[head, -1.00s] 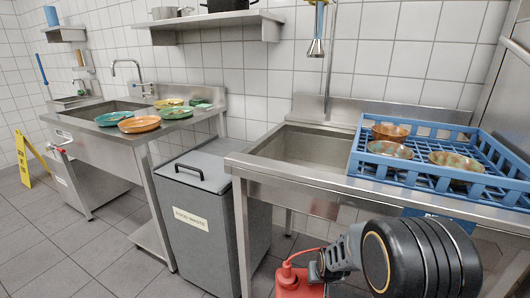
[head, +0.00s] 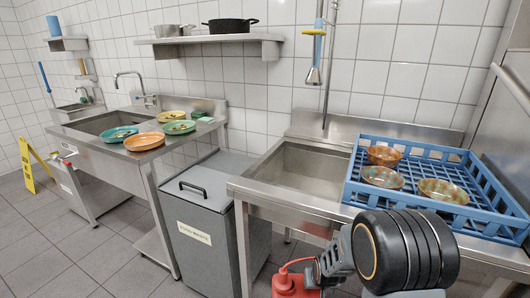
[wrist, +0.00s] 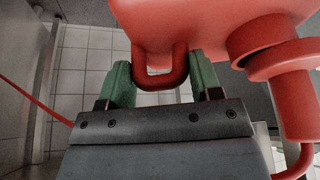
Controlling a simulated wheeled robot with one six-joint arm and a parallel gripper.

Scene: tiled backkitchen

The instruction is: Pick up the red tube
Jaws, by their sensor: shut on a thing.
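A red container (head: 296,287) with a short neck stands out at the bottom of the head view, partly cut off by the frame edge and my arm. A thin red tube (head: 298,261) curves from its top towards my arm. In the wrist view, the red container (wrist: 190,22) fills the top, with a loop handle (wrist: 160,79) below it. My gripper (wrist: 162,72) has its green fingers on both sides of this loop, shut on it. The thin red tube (wrist: 36,103) runs at the left, apart from the fingers. A thicker red pipe (wrist: 305,150) bends down at the right.
A steel sink bench (head: 255,190) holds a blue rack (head: 420,208) with several bowls. A grey food waste bin (head: 207,230) stands left of it. Farther left is another sink counter (head: 100,150) with plates. A yellow floor sign (head: 27,165) stands at far left.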

